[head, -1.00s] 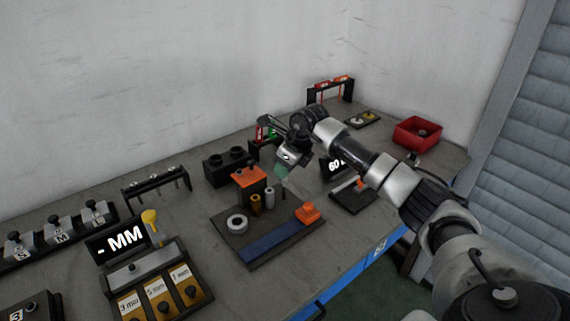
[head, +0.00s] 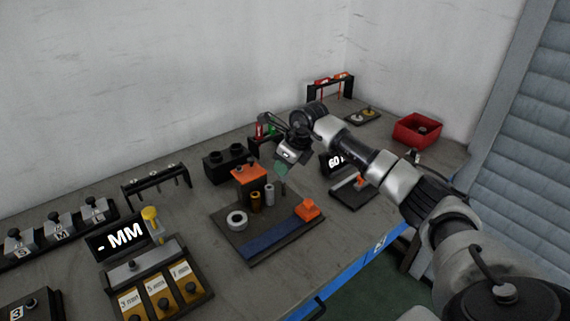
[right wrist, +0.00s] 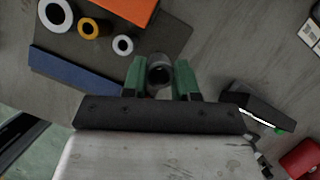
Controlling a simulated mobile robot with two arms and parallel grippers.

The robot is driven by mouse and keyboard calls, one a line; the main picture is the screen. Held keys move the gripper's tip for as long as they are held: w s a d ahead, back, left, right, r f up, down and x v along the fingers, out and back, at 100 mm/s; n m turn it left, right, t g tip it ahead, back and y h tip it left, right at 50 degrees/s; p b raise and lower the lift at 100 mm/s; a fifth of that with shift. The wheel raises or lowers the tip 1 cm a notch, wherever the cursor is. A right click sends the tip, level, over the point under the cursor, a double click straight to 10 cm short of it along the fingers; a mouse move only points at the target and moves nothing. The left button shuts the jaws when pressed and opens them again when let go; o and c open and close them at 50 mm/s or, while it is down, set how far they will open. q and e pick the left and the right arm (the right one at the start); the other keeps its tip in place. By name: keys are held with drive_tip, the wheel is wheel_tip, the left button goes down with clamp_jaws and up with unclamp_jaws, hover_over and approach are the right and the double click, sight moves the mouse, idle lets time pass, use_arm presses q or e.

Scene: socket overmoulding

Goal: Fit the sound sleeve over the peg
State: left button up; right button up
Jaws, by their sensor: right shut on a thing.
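My right gripper (head: 282,171) is shut on a grey hollow sleeve, held over the back right edge of the dark board (head: 232,251). In the right wrist view the sleeve (right wrist: 160,72) sits between the green fingers (right wrist: 160,78), its open bore showing. On the board stand an amber sleeve (head: 255,202) and a light grey sleeve (head: 269,195), with a wide white ring (head: 237,220) to their left. They also show at upper left in the right wrist view. I cannot make out a bare peg, nor whether the held sleeve is sound. My left gripper is out of view.
The board also carries an orange-topped block (head: 250,174), a blue strip (head: 270,240) and an orange block (head: 308,209). A dark two-hole block (head: 230,163) stands behind. A small display stand (head: 335,162) and a red bin (head: 417,131) lie to the right.

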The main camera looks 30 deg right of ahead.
sight(285, 182)
drive_tip(key=shift+f+b, duration=1.95)
drive_tip(key=shift+f, duration=1.1)
drive_tip(key=o, duration=0.7)
drive_tip(key=shift+o, duration=1)
drive_tip(key=shift+f, duration=0.1)
drive_tip(key=v, duration=1.1)
drive_tip(key=shift+d, duration=0.15)
drive_tip(key=shift+f, duration=0.1)
